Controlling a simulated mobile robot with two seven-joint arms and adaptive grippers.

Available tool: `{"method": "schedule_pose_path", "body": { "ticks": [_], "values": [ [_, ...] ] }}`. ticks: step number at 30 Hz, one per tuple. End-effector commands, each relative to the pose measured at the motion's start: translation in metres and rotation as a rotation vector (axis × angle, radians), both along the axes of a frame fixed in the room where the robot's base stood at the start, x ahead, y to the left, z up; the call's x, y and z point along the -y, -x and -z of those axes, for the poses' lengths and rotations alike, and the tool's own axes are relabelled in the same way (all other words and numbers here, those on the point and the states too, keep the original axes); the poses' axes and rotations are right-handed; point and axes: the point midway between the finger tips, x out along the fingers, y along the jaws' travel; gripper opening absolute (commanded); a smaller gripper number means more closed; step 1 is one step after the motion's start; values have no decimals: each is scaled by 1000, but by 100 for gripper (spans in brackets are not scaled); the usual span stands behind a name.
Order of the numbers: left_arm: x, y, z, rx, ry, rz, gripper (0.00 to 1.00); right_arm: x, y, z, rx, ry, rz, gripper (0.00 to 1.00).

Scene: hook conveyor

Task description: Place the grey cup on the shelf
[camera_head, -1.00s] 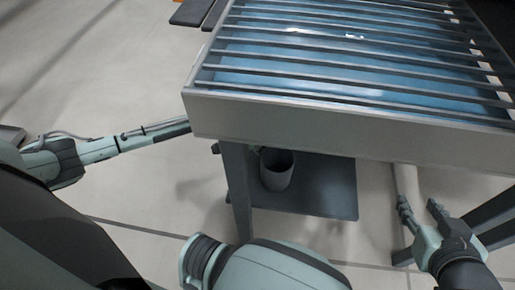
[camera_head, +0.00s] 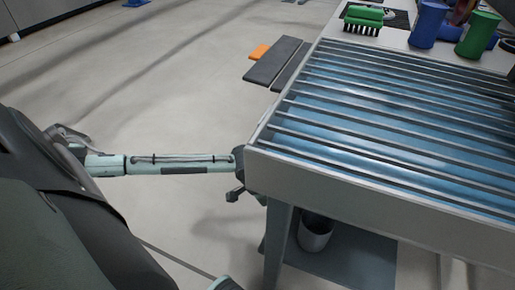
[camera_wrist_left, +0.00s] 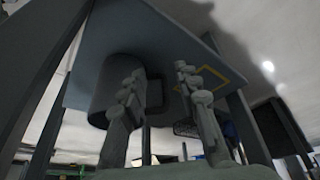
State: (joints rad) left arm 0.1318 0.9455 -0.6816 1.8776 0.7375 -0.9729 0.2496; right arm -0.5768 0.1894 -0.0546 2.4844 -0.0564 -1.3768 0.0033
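The grey cup (camera_head: 315,232) stands on the low dark shelf board (camera_head: 352,262) under the roller conveyor, partly cut off by the conveyor's front edge. In the left wrist view the picture looks upside down. There my left gripper (camera_wrist_left: 158,72) is open, its two fingers apart. The cup (camera_wrist_left: 108,88) shows behind the left-hand finger, and I cannot tell whether they touch. A yellow outline (camera_wrist_left: 222,72) marks the board (camera_wrist_left: 165,35) beside it. My right gripper is out of view.
The roller conveyor (camera_head: 350,207) overhangs the cup, and its leg (camera_head: 278,245) stands just left of it. Blue (camera_head: 428,25) and green (camera_head: 477,35) cups and a green brush (camera_head: 362,18) sit at the back. The floor to the left is clear.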

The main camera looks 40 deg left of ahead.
Motion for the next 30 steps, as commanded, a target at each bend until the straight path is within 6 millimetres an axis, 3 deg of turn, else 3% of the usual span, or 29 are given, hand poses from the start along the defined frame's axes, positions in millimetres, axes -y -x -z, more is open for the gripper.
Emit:
{"method": "schedule_pose_path", "body": {
  "ticks": [4,10,26,30],
  "values": [
    [-17,30,0,-4,-4,2,32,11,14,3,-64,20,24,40],
    [-27,49,0,-1,-2,0,32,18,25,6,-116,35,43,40],
    [-29,53,0,1,1,0,32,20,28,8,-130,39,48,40],
    [-21,55,0,4,5,9,32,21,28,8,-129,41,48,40]
  ]
}}
